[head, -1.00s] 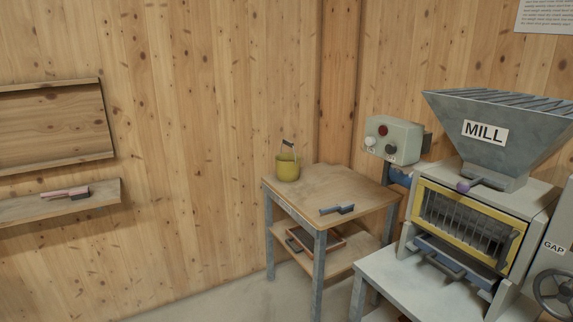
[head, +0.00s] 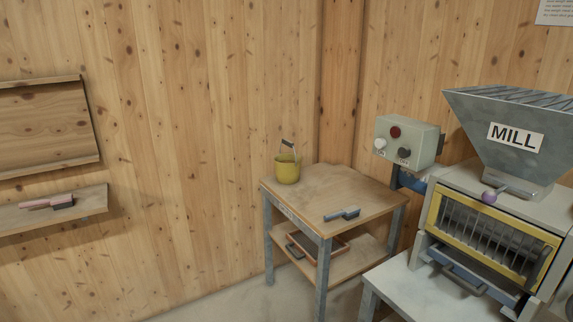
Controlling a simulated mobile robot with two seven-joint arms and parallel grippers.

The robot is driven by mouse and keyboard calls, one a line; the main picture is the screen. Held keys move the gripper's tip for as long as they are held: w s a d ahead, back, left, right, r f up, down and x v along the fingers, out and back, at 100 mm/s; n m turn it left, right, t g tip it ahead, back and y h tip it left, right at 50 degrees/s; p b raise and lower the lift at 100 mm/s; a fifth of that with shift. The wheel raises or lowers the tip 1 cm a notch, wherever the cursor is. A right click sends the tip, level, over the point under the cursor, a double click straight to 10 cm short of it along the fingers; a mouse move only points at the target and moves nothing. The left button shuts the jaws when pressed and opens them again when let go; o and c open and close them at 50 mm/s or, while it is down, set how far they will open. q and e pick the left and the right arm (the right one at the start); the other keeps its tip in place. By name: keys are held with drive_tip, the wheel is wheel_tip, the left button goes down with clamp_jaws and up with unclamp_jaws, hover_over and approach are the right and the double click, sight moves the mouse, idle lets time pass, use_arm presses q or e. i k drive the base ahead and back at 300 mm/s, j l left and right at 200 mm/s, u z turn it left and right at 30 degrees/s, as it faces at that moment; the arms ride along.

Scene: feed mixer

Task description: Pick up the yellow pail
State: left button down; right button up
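The yellow pail (head: 287,171) stands upright at the back left corner of a small wooden-topped table (head: 335,197). Its handle (head: 288,144) with a dark grip sticks up above the rim. I cannot see into the pail. Neither of my grippers shows in the head view.
A dark-handled tool (head: 342,214) lies on the table's front part, and a tray (head: 318,246) sits on its lower shelf. The mill (head: 493,232) and a control box (head: 408,142) stand to the right. A wall shelf (head: 82,215) with a pink-and-dark brush (head: 46,203) is at left.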

sight(288, 166)
drive_tip(key=i+j, duration=0.3)
drive_tip(key=i, duration=0.25)
drive_tip(key=i+j+z, duration=0.1)
drive_tip(key=i+j, duration=0.15)
drive_tip(key=i, duration=0.3)
drive_tip(key=i+j, duration=0.35)
drive_tip(key=i, duration=0.15)
drive_tip(key=i+j+z, duration=0.1)
drive_tip(key=i+j, duration=0.2)
drive_tip(key=i, duration=0.25)
